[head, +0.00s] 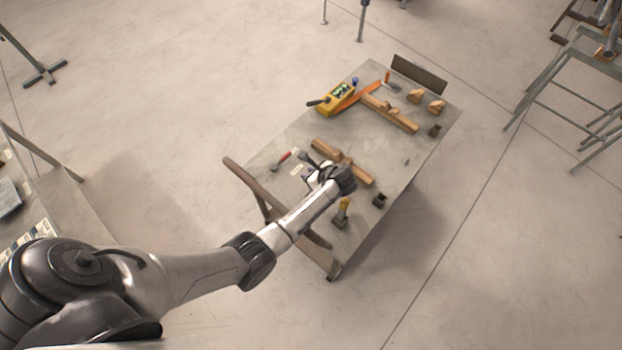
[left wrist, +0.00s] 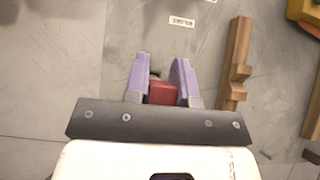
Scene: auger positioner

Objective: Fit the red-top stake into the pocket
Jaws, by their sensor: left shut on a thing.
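My left gripper (head: 309,173) is over the near part of the work table (head: 268,152), its fingers pointing down. In the left wrist view, my left gripper (left wrist: 163,85) has its purple fingers closed on the red-top stake (left wrist: 163,94), of which only the red top shows. The stake's lower part is hidden, so I cannot tell whether it touches the table. A small dark open-topped block (head: 380,200), possibly the pocket, stands right of the gripper. A similar brown block (head: 435,130) stands farther back. My right gripper is not in view.
A yellow-topped stake (head: 343,208) stands near the table's front edge. A notched wooden bar (head: 326,150) lies beside my gripper. Another wooden bar (head: 392,113), a yellow instrument (head: 337,98) and wooden blocks (head: 436,107) lie farther back. A red-handled tool (head: 286,158) lies at the left.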

